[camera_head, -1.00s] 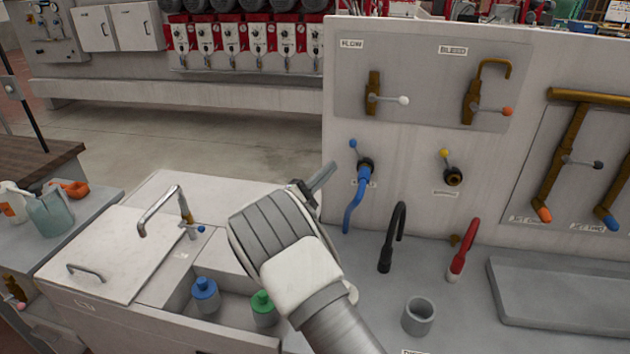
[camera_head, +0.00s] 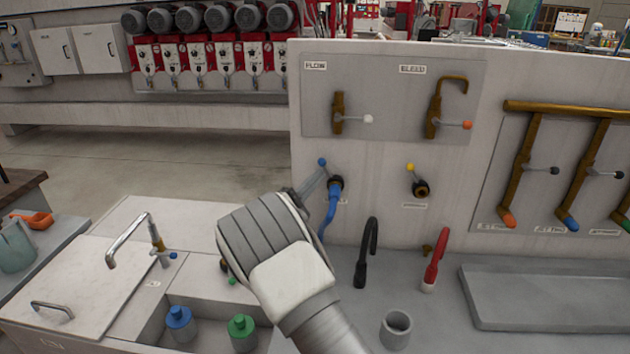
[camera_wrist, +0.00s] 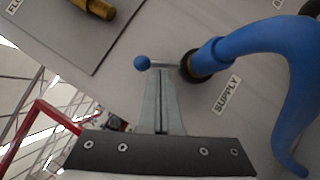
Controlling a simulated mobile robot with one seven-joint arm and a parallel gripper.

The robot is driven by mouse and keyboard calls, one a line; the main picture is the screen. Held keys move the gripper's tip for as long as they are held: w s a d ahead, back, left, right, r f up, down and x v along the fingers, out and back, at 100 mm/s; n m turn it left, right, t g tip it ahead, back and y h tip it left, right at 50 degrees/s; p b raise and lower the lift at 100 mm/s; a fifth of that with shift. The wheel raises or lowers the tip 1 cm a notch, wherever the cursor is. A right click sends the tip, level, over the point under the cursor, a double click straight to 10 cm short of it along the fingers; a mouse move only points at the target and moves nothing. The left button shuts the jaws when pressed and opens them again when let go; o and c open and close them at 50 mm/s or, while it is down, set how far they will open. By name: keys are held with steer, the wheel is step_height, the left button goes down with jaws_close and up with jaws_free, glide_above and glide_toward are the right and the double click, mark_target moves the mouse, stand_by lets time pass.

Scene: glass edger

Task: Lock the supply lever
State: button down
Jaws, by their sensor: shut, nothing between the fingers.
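The supply lever is a thin rod with a blue ball (camera_head: 322,162) on its end. It sits on a brass valve (camera_head: 336,184) with a blue hose (camera_head: 330,212) on the panel. In the head view the rod slants up and left from the valve. My gripper (camera_head: 320,174) is shut and empty. Its fingertips (camera_wrist: 160,72) are right at the rod, between ball and valve; I cannot tell whether they touch it.
A yellow-balled lever (camera_head: 411,168) is to the right on the same panel. The FLOW lever (camera_head: 368,119) is above.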

steer(key=shift+d+r+m+g+b, duration=0.25)
steer(key=shift+m+g+b, duration=0.25)
steer(key=shift+m+b, duration=0.35)
steer(key=shift+m, duration=0.25)
steer(key=d+m+g+b, duration=0.1)
steer(key=m+b, duration=0.1)
steer(key=b, duration=0.1)
steer(key=d+r+m+g+y+b, duration=0.1)
steer(key=m+b, duration=0.1)
steer(key=b, duration=0.1)
steer(key=d+m+g+y+b, duration=0.1)
steer(key=m+b, duration=0.1)
steer(key=b, duration=0.1)
steer(key=shift+r+g, duration=0.3)
steer(key=shift+r, duration=0.1)
steer(key=shift+s+d+r+m+g+y+b, duration=0.15)
steer(key=shift+d+m+y+b, duration=0.3)
steer(key=shift+b, duration=0.4)
steer(key=shift+w+d+r+m+g+y+b, duration=0.15)
steer(key=shift+d+m+y+b, duration=0.15)
steer(key=shift+m+b, duration=0.4)
steer(key=shift+s, duration=0.1)
